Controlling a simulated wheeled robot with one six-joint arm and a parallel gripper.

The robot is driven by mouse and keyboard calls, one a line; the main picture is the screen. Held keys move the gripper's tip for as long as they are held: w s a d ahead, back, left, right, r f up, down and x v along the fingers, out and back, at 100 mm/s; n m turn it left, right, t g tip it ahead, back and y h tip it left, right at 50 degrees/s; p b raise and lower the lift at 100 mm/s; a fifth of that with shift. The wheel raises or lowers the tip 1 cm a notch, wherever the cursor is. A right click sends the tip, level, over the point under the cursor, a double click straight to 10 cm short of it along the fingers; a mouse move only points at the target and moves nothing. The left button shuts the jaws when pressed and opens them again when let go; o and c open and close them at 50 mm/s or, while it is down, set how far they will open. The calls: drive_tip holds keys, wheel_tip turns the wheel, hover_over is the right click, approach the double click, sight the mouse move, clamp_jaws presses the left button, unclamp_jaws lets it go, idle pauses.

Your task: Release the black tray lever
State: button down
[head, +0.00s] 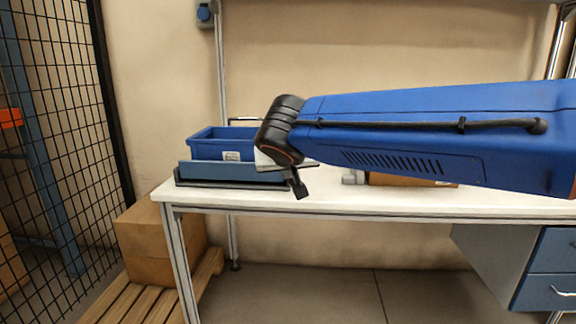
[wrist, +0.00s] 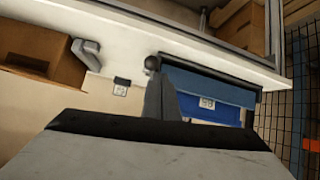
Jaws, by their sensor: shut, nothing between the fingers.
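A blue bin (head: 222,141) sits behind a low blue front wall (head: 226,173) on a black tray frame (head: 230,184) at the left of the white table. In the wrist view, a small black knob (wrist: 152,62) stands at the tray frame's left end; it looks like the lever's end. My gripper (head: 299,189) is at the tray's right end, pointing down, its fingers shut with nothing held. In the wrist view my gripper's fingers (wrist: 160,98) appear just in front of the knob; whether they touch cannot be told. The rest of the lever is hidden.
A brown cardboard box (wrist: 38,50) and a grey bracket-like object (wrist: 88,55) are on the table to the right of the tray in the head view, partly behind my arm. A black mesh fence (head: 65,110) stands at the left. Blue drawers (head: 550,270) are at the right.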

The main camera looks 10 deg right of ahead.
drive_tip(key=shift+s+a+f, duration=0.15)
drive_tip(key=shift+s, duration=0.4)
drive_tip(key=shift+s+a+f, duration=0.1)
drive_tip(key=shift+s, duration=0.45)
drive_tip(key=shift+s+a+f, duration=0.15)
drive_tip(key=shift+s, duration=0.4)
